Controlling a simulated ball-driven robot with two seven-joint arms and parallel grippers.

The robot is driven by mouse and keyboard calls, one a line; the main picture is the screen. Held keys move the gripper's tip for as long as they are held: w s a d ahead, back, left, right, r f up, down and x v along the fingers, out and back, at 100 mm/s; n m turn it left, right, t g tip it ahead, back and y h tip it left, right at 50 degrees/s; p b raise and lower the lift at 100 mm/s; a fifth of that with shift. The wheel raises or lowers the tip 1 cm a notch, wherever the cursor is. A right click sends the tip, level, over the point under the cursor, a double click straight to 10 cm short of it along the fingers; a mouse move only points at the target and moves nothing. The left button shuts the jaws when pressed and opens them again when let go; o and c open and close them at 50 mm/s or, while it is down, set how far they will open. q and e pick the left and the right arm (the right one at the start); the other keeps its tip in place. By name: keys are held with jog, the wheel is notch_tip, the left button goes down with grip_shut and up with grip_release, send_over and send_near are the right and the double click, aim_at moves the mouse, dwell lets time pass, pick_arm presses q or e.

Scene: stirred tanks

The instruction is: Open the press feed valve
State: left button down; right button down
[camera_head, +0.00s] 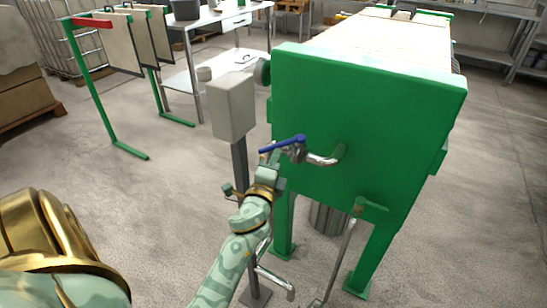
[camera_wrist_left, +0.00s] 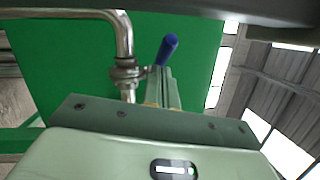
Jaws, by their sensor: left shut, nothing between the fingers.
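The press feed valve (camera_head: 297,152) sits on a shiny pipe (camera_head: 322,159) that comes out of the press's green end plate (camera_head: 375,125). Its blue lever (camera_head: 281,144) points left from the valve, roughly level. My left gripper (camera_head: 268,158) is shut and empty, just below the lever's left part. In the left wrist view, the blue lever (camera_wrist_left: 167,48) shows end-on just beyond the fingertips (camera_wrist_left: 161,82), with the valve body (camera_wrist_left: 126,74) to their left. I cannot tell whether the fingers touch the lever. My right gripper is not in view.
A grey box (camera_head: 232,105) on a post stands close left of my left gripper. A green rack with plates (camera_head: 123,45) and a white table (camera_head: 219,17) stand behind. The floor at left is clear.

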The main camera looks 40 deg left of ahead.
aim_at(267, 150)
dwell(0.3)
pick_arm(q)
jog(key=a, duration=0.3)
dwell(0.3)
